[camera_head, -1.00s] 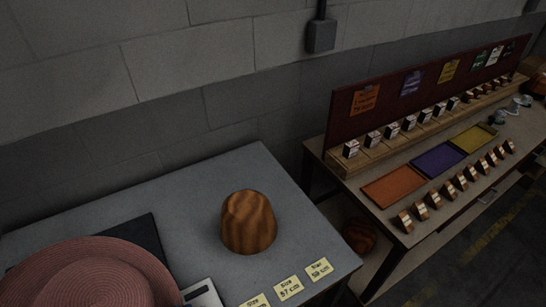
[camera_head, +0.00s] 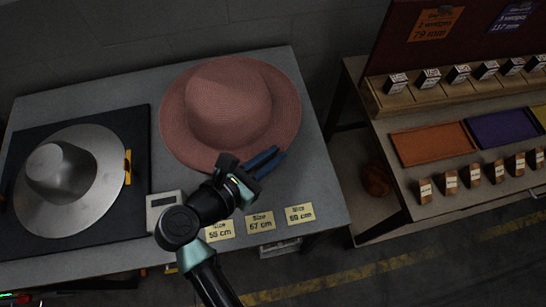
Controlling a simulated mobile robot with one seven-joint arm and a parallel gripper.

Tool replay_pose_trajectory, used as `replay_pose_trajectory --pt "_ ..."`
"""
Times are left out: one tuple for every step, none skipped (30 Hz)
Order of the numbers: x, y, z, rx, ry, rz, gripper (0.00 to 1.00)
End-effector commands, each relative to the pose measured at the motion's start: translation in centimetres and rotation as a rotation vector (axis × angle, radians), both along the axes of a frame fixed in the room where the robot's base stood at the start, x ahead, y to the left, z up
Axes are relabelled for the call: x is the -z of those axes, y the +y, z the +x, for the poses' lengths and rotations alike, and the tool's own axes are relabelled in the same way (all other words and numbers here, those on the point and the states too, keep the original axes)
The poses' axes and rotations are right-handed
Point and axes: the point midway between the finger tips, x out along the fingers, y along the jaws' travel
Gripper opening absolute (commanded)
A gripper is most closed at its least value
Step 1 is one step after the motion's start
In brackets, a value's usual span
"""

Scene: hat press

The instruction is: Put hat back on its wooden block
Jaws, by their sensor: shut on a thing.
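The pink wide-brimmed hat (camera_head: 228,95) is over the right part of the grey table, crown up. My gripper (camera_head: 268,160) is at the front right edge of its brim, its blue fingers shut on the brim. The wooden block does not show; the hat covers the part of the table around where it could stand. I cannot tell whether the hat rests on the block or is held above it.
A metal hat form (camera_head: 95,195) sits on a dark mat (camera_head: 140,120) at the left, with a small white device (camera_head: 163,203) beside it. Yellow size cards (camera_head: 260,221) line the table's front edge. A second bench with coloured trays (camera_head: 430,144) stands to the right.

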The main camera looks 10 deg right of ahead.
Motion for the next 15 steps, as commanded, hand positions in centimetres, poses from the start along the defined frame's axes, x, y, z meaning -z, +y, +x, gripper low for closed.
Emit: replay_pose_trajectory --pt "-0.1 0.0 -0.1 0.020 0.010 -0.004 0.00" --pt "-0.1 -0.1 -0.2 0.029 0.015 -0.007 0.00" --pt "-0.1 -0.1 -0.3 0.037 0.022 -0.009 0.00" --pt "-0.1 -0.1 -0.4 0.041 0.026 -0.010 0.00" --pt "0.0 -0.1 -0.5 0.043 0.028 -0.011 0.00" --pt "0.0 -0.1 -0.5 0.044 0.029 -0.012 0.00" --pt "0.2 -0.1 -0.5 0.044 0.029 -0.012 0.00" --pt "0.3 -0.1 -0.5 0.044 0.029 -0.012 0.00" --pt "0.5 -0.1 -0.5 0.043 0.029 -0.011 0.00" --pt "0.7 -0.1 -0.5 0.043 0.029 -0.011 0.00" --pt "0.9 -0.1 -0.5 0.043 0.029 -0.011 0.00" --pt "1.2 -0.1 -0.5 0.043 0.029 -0.011 0.00" --pt "1.5 -0.1 -0.5 0.043 0.029 -0.011 0.00" --pt "1.7 -0.1 -0.5 0.043 0.029 -0.011 0.00" --pt "2.1 -0.1 -0.5 0.042 0.029 -0.011 0.00"
